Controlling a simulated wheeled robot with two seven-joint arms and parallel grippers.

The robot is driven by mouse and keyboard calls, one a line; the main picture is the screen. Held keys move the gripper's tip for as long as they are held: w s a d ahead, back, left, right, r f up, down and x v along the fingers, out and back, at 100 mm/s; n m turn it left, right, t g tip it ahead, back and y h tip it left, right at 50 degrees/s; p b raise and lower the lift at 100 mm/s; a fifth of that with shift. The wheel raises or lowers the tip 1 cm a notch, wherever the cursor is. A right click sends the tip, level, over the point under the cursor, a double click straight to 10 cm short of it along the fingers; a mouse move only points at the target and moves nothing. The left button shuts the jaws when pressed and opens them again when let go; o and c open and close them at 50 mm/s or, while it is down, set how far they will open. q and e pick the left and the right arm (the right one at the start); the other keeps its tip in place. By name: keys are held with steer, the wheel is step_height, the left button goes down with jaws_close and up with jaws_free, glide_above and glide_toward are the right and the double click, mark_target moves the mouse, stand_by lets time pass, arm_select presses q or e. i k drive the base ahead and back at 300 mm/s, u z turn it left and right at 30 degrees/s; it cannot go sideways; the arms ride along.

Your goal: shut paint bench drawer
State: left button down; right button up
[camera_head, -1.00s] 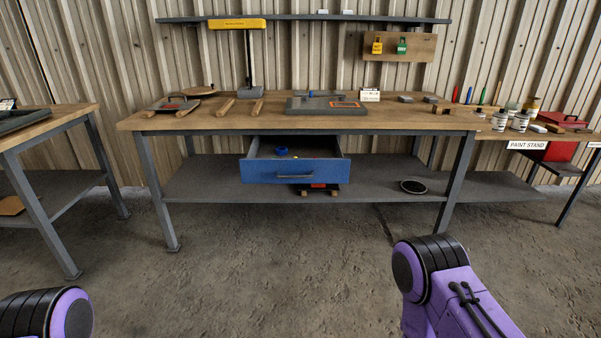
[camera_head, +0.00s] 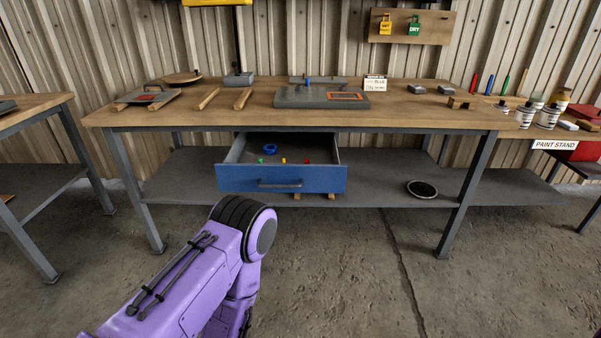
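The paint bench drawer (camera_head: 328,182) hangs under the wooden bench top (camera_head: 420,116) and stands pulled out, with a blue front and a grey inside. Its dark bar handle (camera_head: 280,184) runs across the middle of the front. Inside lie a blue ring-like piece (camera_head: 270,149) and small green, yellow and red pieces. A purple and black link of my arm comes in from the lower left, its elbow just below and in front of the drawer. No fingers show, so neither gripper is in view. Nothing is seen touching the drawer.
A grey lower shelf (camera_head: 390,185) runs beneath the drawer, with a round black disc (camera_head: 422,189) at its right. The bench's right front leg (camera_head: 465,190) stands near it. Another bench (camera_head: 30,110) is at left, the paint stand (camera_head: 555,144) at right. The concrete floor in front is clear.

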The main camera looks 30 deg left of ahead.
mark_target(239, 172)
steer(key=u, duration=0.25)
steer(key=i, duration=0.95)
steer(key=u, duration=0.65)
